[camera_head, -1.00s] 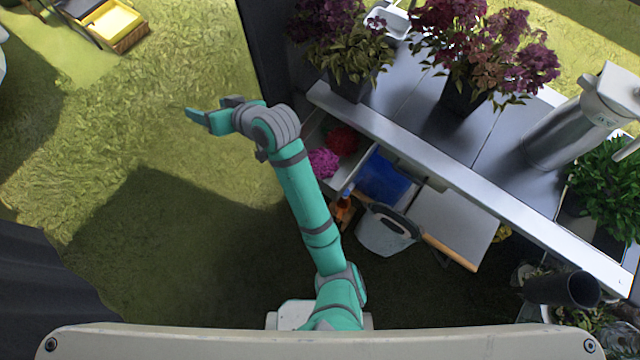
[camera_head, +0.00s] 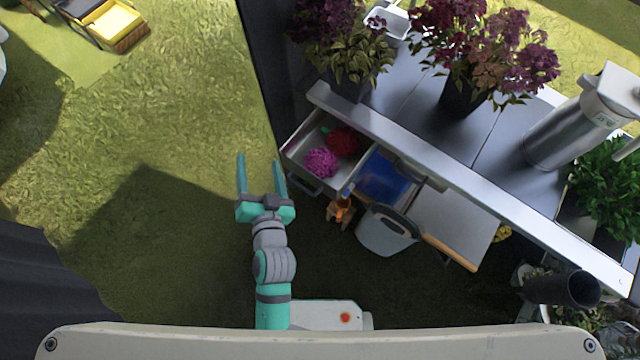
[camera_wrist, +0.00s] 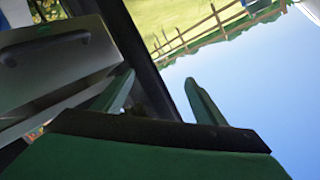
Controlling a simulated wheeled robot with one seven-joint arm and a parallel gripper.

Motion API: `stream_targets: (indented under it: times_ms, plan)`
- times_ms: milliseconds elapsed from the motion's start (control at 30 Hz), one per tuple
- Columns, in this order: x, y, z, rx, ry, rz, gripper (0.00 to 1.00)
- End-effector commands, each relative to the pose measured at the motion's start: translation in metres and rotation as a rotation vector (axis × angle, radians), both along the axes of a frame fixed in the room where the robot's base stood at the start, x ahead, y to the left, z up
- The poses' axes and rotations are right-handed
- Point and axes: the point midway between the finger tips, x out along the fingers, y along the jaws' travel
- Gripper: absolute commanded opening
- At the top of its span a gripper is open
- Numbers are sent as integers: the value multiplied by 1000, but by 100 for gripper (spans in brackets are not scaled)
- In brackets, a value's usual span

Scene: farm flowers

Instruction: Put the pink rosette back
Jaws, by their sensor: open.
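The pink rosette (camera_head: 321,163) lies in an open drawer (camera_head: 290,153) under the bench, beside a red rosette (camera_head: 342,140). A bit of green shows by the red one. My gripper (camera_head: 260,160) is open and empty, left of the drawer and apart from it, with its fingers pointing up the picture. In the wrist view my open gripper's two fingers (camera_wrist: 163,90) show with nothing between them. A grey front with a dark handle (camera_wrist: 45,48) shows at the left there. The rosettes do not show in the wrist view.
The bench (camera_head: 470,163) carries potted purple flowers (camera_head: 470,50) and a metal cylinder (camera_head: 567,130). Below it are a blue bin (camera_head: 383,180), an orange bottle (camera_head: 341,207) and a grey bucket (camera_head: 385,233). Grass (camera_head: 180,120) at the left is open.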

Motion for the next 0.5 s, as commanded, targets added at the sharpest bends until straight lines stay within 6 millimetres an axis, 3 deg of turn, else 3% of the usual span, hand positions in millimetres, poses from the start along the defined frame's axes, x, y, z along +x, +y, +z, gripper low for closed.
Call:
stream_targets:
  times_ms: [33,233,500]
  plan:
    - [-18,-10,-9,-25,12,-25,65]
    - [-82,-56,-25,-161,19,-112,65]
    - [-166,-115,-18,-403,1,-142,65]
